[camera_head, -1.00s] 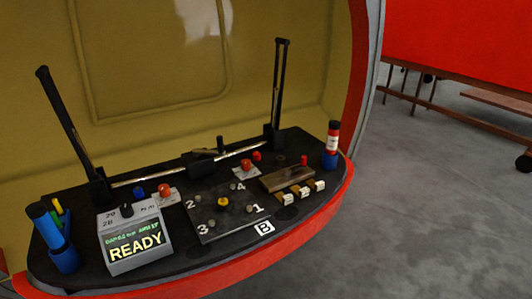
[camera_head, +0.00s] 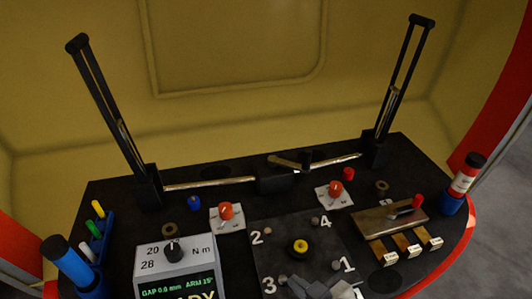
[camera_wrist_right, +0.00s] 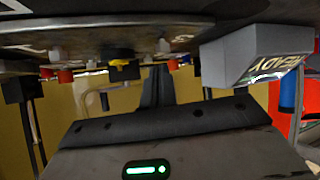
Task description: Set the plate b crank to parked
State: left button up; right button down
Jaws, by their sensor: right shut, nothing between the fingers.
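A dark square plate (camera_head: 275,228) lies in the middle of the console, with numbers 1 to 4 beside its corner studs and a yellow-topped black knob (camera_head: 299,247) at its centre. No B label shows now. A crank is not clearly identifiable; a red-handled piece (camera_head: 405,207) sits on the brown plate (camera_head: 376,223) at right. My right gripper (camera_head: 318,289) is shut and empty at the plate's near edge, between 3 and 1. In the right wrist view, which looks upside down, its dark fingers (camera_wrist_right: 157,86) show below the yellow knob (camera_wrist_right: 122,62). My left gripper is not in view.
A READY display box (camera_head: 176,268) stands at left. Red knobs on white plates sit behind the square plate, at left (camera_head: 226,211) and right (camera_head: 336,189). Two tall black levers, left (camera_head: 100,95) and right (camera_head: 405,75), rise behind. Blue holders stand at both ends.

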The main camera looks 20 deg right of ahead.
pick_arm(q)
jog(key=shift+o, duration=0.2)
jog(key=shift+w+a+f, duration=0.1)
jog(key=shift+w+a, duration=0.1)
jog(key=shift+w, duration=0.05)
pick_arm(e)
jog(key=w+d+n+t, duration=0.1)
jog(key=w+d+n, duration=0.1)
jog(key=w+d+r+n, duration=0.1)
jog(key=w+d+n, duration=0.1)
jog(key=w+d+n+t, duration=0.1)
jog(key=w+d+n, duration=0.1)
jog(key=n, duration=0.1)
jog(key=shift+w+r+t, duration=0.15)
jog(key=shift+w+t, duration=0.05)
jog(key=shift+t, duration=0.1)
jog(key=w+d+r+n+t, duration=0.3)
jog(key=w+d+r+n, duration=0.2)
jog(key=d+n, duration=0.3)
pick_arm(q)
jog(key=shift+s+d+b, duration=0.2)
jog(key=shift+b, duration=0.4)
pick_arm(e)
jog(key=w+n, duration=0.1)
jog(key=w, duration=1.2)
jog(key=shift+w+a+y, duration=0.15)
jog(key=shift+a+y, duration=0.15)
jog(key=shift+a, duration=0.05)
